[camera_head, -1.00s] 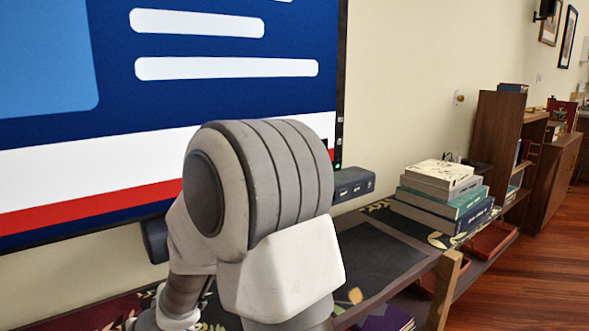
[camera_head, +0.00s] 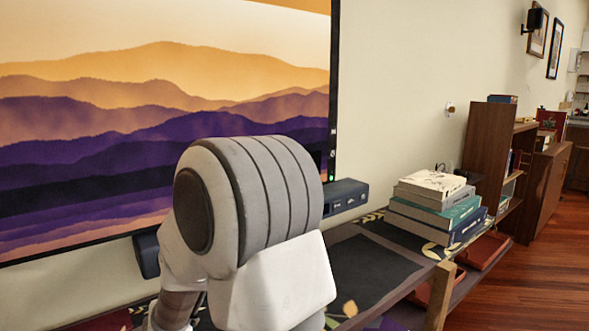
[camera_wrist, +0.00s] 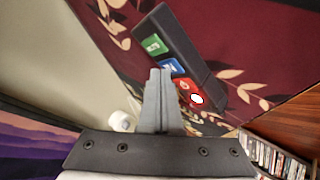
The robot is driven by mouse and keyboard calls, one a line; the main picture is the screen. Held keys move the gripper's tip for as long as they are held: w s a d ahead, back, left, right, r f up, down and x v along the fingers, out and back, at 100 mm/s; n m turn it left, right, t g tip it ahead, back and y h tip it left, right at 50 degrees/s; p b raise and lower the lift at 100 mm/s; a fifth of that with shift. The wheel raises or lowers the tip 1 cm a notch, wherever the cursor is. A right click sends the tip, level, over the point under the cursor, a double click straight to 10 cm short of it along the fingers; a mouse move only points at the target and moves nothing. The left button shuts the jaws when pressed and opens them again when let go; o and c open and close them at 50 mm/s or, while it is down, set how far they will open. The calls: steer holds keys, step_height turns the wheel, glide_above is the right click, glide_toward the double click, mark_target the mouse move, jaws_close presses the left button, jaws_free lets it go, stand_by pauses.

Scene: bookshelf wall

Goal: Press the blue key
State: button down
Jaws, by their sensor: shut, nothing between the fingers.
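In the wrist view a black key panel (camera_wrist: 181,45) lies on the dark red patterned cloth. It carries a green key (camera_wrist: 153,45), a blue key (camera_wrist: 172,67) and a red key (camera_wrist: 185,86) in a row. My gripper (camera_wrist: 160,73) is shut and empty, its fingertips at the blue key's left edge in the picture and covering part of it. I cannot tell whether they touch it. In the head view my arm hides the gripper and the panel is not seen. The large screen (camera_head: 150,100) shows orange and purple mountains.
A dark bar (camera_head: 345,197) sits below the screen. Stacked books (camera_head: 435,205) stand on the low shelf unit (camera_head: 365,270) at right, with a brown bookcase (camera_head: 487,150) beyond. A small white round thing (camera_wrist: 121,121) and a row of cases (camera_wrist: 275,157) show in the wrist view.

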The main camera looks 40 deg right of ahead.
steer(key=shift+r+p, duration=0.4)
steer(key=shift+r, duration=0.15)
step_height(320, 180, up, 6)
steer(key=p, duration=0.6)
stand_by(0.6)
